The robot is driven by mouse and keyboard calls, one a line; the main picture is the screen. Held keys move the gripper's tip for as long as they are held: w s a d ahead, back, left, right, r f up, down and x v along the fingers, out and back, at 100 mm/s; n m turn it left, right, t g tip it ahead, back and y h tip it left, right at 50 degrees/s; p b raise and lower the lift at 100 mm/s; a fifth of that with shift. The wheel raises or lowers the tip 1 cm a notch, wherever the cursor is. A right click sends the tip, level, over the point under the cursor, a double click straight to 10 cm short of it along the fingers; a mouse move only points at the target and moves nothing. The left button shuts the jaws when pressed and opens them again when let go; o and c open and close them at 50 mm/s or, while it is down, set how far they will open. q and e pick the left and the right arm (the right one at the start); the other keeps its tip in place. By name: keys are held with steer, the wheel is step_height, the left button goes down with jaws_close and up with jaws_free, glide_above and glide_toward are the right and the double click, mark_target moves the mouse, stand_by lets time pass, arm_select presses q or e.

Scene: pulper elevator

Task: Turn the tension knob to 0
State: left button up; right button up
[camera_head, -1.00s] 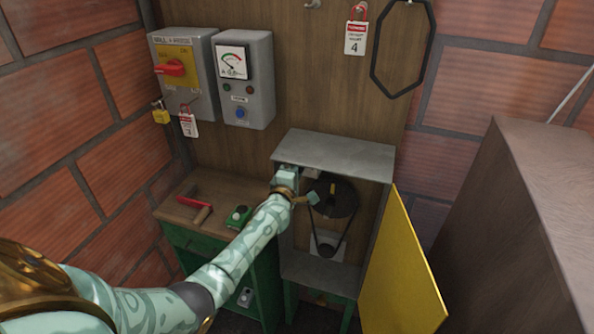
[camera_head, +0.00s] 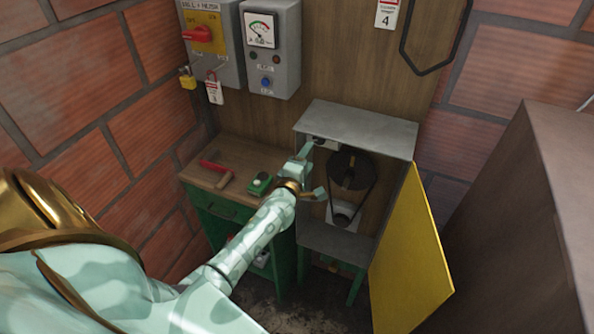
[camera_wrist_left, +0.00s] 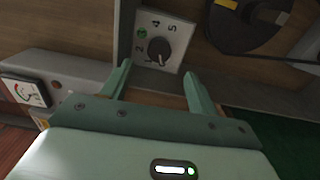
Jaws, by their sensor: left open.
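The tension knob (camera_wrist_left: 158,48) is a round black knob with a white pointer on a grey plate (camera_wrist_left: 179,55) in the left wrist view. Numbers 2, 4 and 5 show around it, with a green mark between 2 and 4. The pointer lies toward the picture's bottom; its exact reading is too small to tell. In the head view the plate (camera_head: 325,143) is partly visible at the upper left inside the open box. My left gripper (camera_head: 313,172) is open at the box's left front. Its fingers (camera_wrist_left: 157,72) point at the knob, one on each side in view, apparently empty and not touching it.
The metal box (camera_head: 360,127) holds a dark pulley (camera_head: 349,172) with a belt. Its yellow door (camera_head: 412,255) hangs open at right. A wooden bench (camera_head: 210,181) at left holds a red-handled tool and a green item. Switch and gauge boxes (camera_head: 272,50) are on the wall.

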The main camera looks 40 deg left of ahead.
arm_select(q)
steer(key=v, duration=0.7)
steer(key=shift+s, duration=0.35)
